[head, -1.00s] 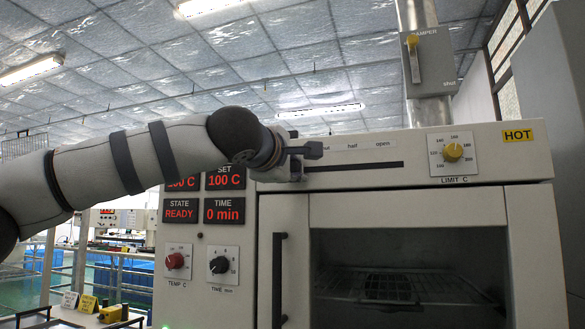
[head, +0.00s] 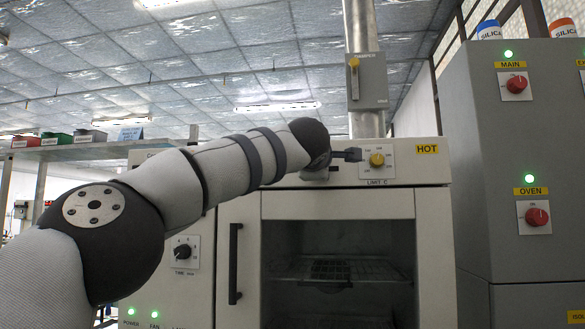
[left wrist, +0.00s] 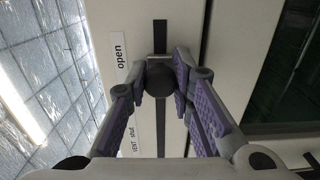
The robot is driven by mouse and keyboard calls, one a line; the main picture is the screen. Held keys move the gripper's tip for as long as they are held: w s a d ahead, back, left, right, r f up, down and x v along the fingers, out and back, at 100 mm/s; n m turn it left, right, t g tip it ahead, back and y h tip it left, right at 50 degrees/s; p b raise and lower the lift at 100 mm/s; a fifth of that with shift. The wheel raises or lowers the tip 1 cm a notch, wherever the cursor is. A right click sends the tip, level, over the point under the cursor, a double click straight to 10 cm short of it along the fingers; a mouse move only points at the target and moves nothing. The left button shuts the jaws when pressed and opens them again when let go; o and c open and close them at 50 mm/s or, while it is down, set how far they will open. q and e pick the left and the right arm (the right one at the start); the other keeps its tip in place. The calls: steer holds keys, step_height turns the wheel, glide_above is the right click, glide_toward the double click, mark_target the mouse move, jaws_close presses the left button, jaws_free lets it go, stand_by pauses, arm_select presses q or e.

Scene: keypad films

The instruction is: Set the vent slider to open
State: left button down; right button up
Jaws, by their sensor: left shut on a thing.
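My left gripper (head: 335,158) is at the top panel of the oven, left of the limit dial. In the left wrist view its fingertips (left wrist: 160,82) are closed around the round black vent slider knob (left wrist: 158,77). The knob sits on a dark slot (left wrist: 160,36). The "open" label (left wrist: 119,52) lies beside the slot, close to the knob and slightly past it. The "VENT shut" label (left wrist: 132,140) is farther back along the slot. The exact alignment of the knob with "open" is hard to tell. My arm hides most of the slot in the head view. My right gripper is not visible.
The yellow limit dial (head: 377,160) is close to the right of my gripper. The oven door (head: 338,205) with its black handle (head: 235,263) is below. A damper box (head: 367,80) is above, and a grey cabinet (head: 515,150) with red knobs stands at right.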

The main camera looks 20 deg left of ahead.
mark_target(334, 169)
arm_select(q)
steer(key=shift+w+d, duration=0.2)
steer(key=shift+d, duration=0.6)
steer(key=shift+w+d, duration=0.15)
steer(key=shift+d, duration=0.6)
steer(key=c, duration=1.7)
jaws_free()
steer(key=o, duration=0.3)
steer(key=shift+w+d, duration=0.1)
steer(key=shift+d, duration=0.05)
steer(key=shift+w, duration=0.1)
steer(key=shift+s, duration=0.2)
